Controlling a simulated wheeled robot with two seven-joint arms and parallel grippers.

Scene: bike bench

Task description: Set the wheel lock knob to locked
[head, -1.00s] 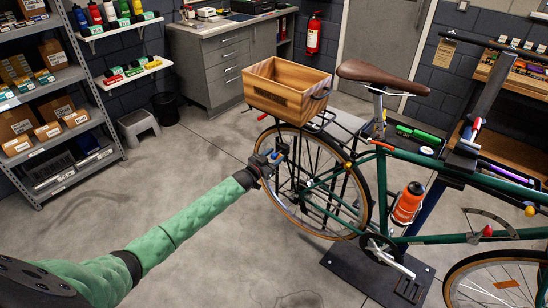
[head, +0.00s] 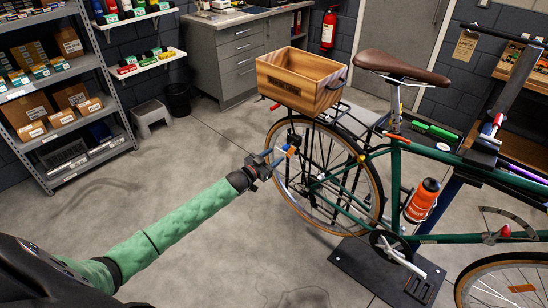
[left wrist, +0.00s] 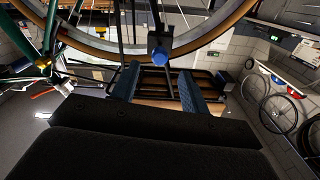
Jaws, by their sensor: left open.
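The green bicycle (head: 385,150) stands clamped in a repair stand, its rear wheel (head: 281,196) nearest my left arm. My left gripper (head: 279,158) is at the rear wheel's left edge in the head view. In the left wrist view its two blue fingers (left wrist: 157,86) are spread and empty, with the knob above the gap and apart from them. My right gripper is in neither view.
A wooden crate (head: 300,82) sits on the rear rack above the wheel. An orange bottle (head: 423,200) is on the frame. The stand's dark base plate (head: 385,275) lies on the floor. Shelving (head: 65,95) stands at left; the floor between is clear.

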